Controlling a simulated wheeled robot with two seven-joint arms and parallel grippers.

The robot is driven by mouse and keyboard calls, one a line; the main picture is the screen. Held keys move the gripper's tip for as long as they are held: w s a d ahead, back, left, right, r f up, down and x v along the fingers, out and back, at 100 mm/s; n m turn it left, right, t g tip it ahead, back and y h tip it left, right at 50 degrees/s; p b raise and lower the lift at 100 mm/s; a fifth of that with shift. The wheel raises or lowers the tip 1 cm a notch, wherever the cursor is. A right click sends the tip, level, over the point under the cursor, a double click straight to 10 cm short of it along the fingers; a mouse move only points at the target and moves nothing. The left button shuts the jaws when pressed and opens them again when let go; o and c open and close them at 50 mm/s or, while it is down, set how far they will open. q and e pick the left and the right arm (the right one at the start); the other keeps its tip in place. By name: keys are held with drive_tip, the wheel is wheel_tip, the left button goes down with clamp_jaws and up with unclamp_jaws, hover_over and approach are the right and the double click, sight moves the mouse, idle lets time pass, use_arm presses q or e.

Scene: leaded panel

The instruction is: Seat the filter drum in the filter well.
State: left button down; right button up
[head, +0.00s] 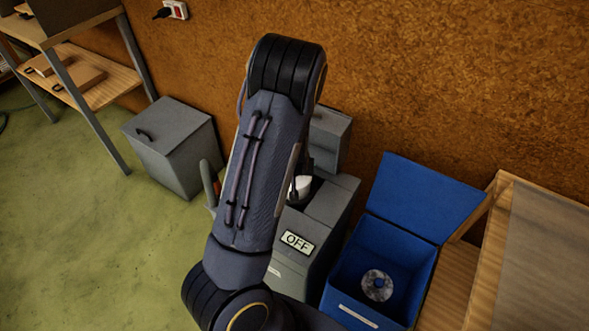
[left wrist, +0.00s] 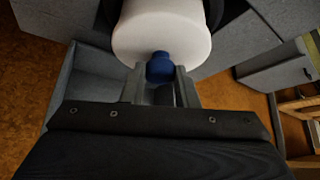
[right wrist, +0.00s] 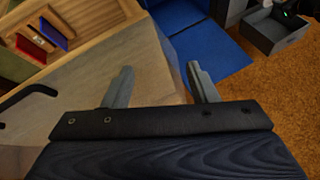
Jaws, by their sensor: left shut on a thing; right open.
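The white filter drum (left wrist: 162,28) has a blue knob (left wrist: 160,66) on its end. My left gripper (left wrist: 160,76) is shut on that knob. In the head view my left arm covers most of the scene, and only a sliver of the white drum (head: 303,186) shows beside it, at the grey machine (head: 330,205). A dark opening (left wrist: 216,12) shows at the drum's edge in the left wrist view. I cannot tell how deep the drum sits in it.
A sign reading OFF (head: 297,242) is on the machine. An open blue bin (head: 352,260) beside it holds a round greyish object (head: 377,285). A grey box (head: 175,148) stands left, near a shelf (head: 100,80). The green floor at left is clear.

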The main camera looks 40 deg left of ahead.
use_arm(q)
drive_tip(key=shift+f, duration=0.35)
drive_tip(key=c, duration=1.1)
unclamp_jaws()
